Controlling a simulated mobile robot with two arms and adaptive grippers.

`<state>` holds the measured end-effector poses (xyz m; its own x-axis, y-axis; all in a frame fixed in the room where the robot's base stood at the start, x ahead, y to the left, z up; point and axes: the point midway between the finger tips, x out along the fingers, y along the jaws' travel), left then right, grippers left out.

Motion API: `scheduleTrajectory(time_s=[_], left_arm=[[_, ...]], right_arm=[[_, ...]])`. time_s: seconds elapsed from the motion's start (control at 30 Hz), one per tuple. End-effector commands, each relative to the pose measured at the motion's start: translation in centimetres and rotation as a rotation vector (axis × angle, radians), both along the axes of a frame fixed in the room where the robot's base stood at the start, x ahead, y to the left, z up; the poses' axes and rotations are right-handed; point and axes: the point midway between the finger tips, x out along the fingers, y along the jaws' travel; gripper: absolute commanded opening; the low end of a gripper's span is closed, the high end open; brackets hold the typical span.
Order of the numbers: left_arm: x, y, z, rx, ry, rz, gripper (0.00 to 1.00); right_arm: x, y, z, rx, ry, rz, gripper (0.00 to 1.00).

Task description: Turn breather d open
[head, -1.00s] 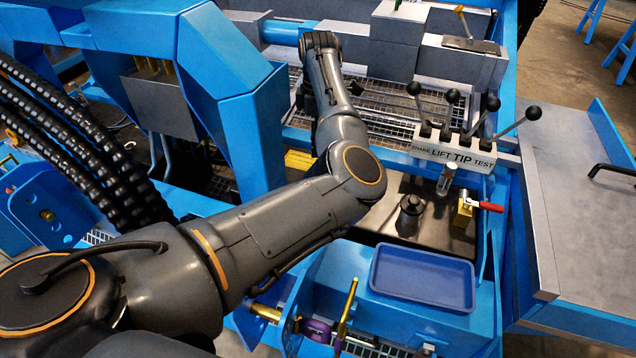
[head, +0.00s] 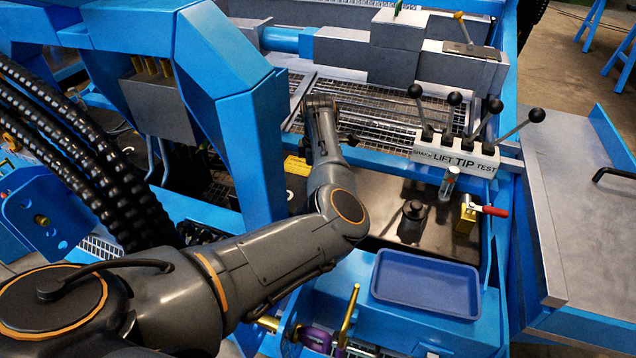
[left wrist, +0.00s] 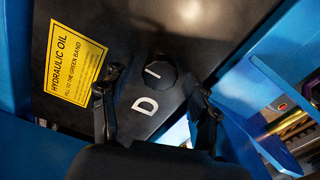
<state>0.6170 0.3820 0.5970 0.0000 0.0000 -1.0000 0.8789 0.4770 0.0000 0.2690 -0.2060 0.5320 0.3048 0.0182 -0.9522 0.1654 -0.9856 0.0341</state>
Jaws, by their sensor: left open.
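Breather D is a black faceted knob (left wrist: 164,75) on a dark tank top in the left wrist view. A short white line marks its face, slanting down to the right. A white letter D (left wrist: 145,105) is printed beside it. My left gripper (left wrist: 153,84) is open, one finger on each side of the knob's near side. I cannot tell whether either finger touches it. My right gripper is not in view.
A yellow hydraulic oil label (left wrist: 76,62) lies beside the knob. Blue frame beams (left wrist: 285,45) stand close on the right. In the head view, a lever block (head: 456,155), a red-handled valve (head: 468,214) and a blue tray (head: 426,283) stand right of my arm.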

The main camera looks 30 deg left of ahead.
Motion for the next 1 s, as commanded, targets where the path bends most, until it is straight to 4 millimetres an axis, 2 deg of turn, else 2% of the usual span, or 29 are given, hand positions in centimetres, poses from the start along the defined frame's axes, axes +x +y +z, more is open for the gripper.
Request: scheduleTrajectory(time_s=[0.1, 0.37, 0.73, 1.0], left_arm=[[-0.01, 0.02, 0.01, 0.0, 0.0, 0.0, 0.59], [0.0, 0.01, 0.03, 0.0, 0.0, 0.0, 0.07], [0.0, -0.02, 0.1, -0.001, 0.0, 0.054, 0.06], [0.03, -0.04, 0.21, -0.002, -0.001, 0.235, 0.06]], right_arm=[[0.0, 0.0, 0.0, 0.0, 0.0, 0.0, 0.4], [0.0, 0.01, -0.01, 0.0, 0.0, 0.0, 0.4], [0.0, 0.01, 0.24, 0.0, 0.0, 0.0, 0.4], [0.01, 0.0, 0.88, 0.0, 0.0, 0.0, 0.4]])
